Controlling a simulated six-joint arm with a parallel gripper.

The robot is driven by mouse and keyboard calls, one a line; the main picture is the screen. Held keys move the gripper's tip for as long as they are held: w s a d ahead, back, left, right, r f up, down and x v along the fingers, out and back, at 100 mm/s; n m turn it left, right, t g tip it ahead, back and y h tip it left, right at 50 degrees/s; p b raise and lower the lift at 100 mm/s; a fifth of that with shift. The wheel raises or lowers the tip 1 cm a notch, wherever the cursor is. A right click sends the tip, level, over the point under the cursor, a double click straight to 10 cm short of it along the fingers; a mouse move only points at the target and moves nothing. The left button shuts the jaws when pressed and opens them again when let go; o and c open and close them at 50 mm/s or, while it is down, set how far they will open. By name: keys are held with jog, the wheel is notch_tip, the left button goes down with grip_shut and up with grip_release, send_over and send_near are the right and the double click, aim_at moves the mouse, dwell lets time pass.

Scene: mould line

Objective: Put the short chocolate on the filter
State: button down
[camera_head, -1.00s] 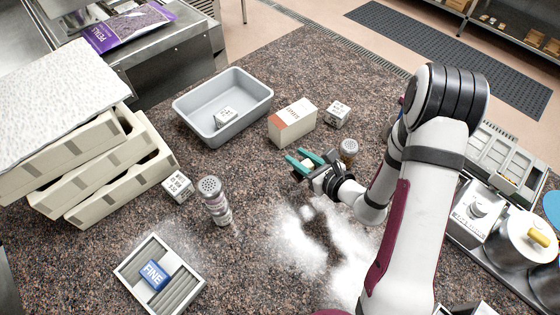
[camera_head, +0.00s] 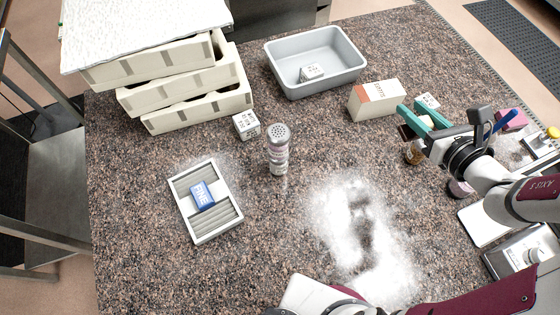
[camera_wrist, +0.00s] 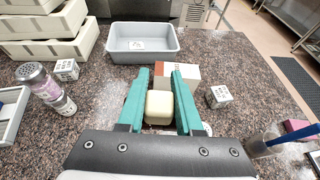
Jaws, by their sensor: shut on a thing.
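My gripper (camera_head: 418,122) has teal fingers and is at the right of the counter, beside the cream carton. In the wrist view, the fingers (camera_wrist: 160,100) are shut on a small cream rounded block (camera_wrist: 159,107), which may be the short chocolate. The block hangs in front of the carton (camera_wrist: 180,76), above the counter; its far side is hidden. A white-framed tray with grey slats (camera_head: 222,231) lies at the left of the head view, with a blue block marked FINE (camera_head: 202,196) on it. Nothing is clearly labelled as the filter; I cannot tell which thing it is.
A grey bin (camera_head: 345,88) holding a white cube stands at the back. A carton (camera_head: 365,101) stands right of it. A glass shaker (camera_head: 278,155) and lettered cube (camera_head: 246,126) stand left of centre. Stacked cream trays (camera_head: 200,112) fill the back left. White powder (camera_head: 335,225) covers the front centre.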

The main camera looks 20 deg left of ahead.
jog(key=s+a+n+g+y, duration=0.1)
jog(key=s+a+n+g, duration=0.2)
jog(key=a, duration=0.5)
jog(key=s+a+n+g+y, duration=0.2)
jog(key=s+a+n+g, duration=0.2)
jog(key=a, duration=0.4)
jog(key=s+a+n+g+y, duration=0.2)
jog(key=s+a+n+g, duration=0.2)
jog(key=a, duration=0.5)
jog(key=shift+s+g, duration=0.4)
jog(key=shift+s, duration=0.15)
jog(key=s+a+n+g, duration=0.4)
jog(key=s+a, duration=0.1)
jog(key=s, duration=0.2)
jog(key=shift+h, duration=0.5)
jog(key=s+a+f, duration=0.2)
jog(key=f, duration=0.2)
jog(key=s+a+f, duration=0.3)
jog(key=f, duration=0.1)
jog(key=s+a+f, duration=0.2)
jog(key=a+f, duration=0.1)
jog(key=f, duration=0.1)
jog(key=shift+s+a, duration=0.1)
jog(key=shift+s, duration=0.3)
send_over(192, 197)
jog(key=shift+f, duration=2.15)
jog(key=shift+f, duration=0.1)
